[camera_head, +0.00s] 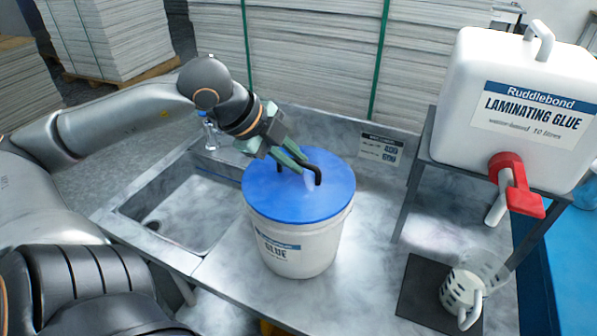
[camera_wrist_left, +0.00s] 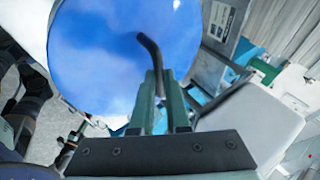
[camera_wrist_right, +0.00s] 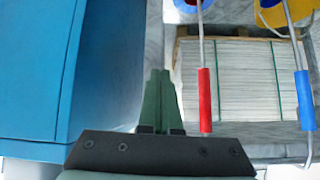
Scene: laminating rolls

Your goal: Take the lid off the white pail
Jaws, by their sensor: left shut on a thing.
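The white pail (camera_head: 299,245), labelled GLUE, stands upright on the steel counter. Its blue lid (camera_head: 270,188) sits on the pail's top, with no gap that I can make out. A black bent handle (camera_head: 318,173) rises from the lid. My left gripper (camera_head: 292,160) comes in from the upper left and is shut on the handle. In the left wrist view the lid (camera_wrist_left: 100,60) fills the top and the handle (camera_wrist_left: 148,45) runs into the closed fingers (camera_wrist_left: 158,95). My right gripper (camera_wrist_right: 159,95) shows only in its wrist view, shut with nothing seen between its fingers.
A sink (camera_head: 185,215) lies left of the pail. A white glue tank (camera_head: 515,110) with a red tap (camera_head: 512,182) stands on a frame at the right, above a white jug (camera_head: 462,292) on a dark mat (camera_head: 420,297). By my right gripper is a blue cabinet (camera_wrist_right: 35,70).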

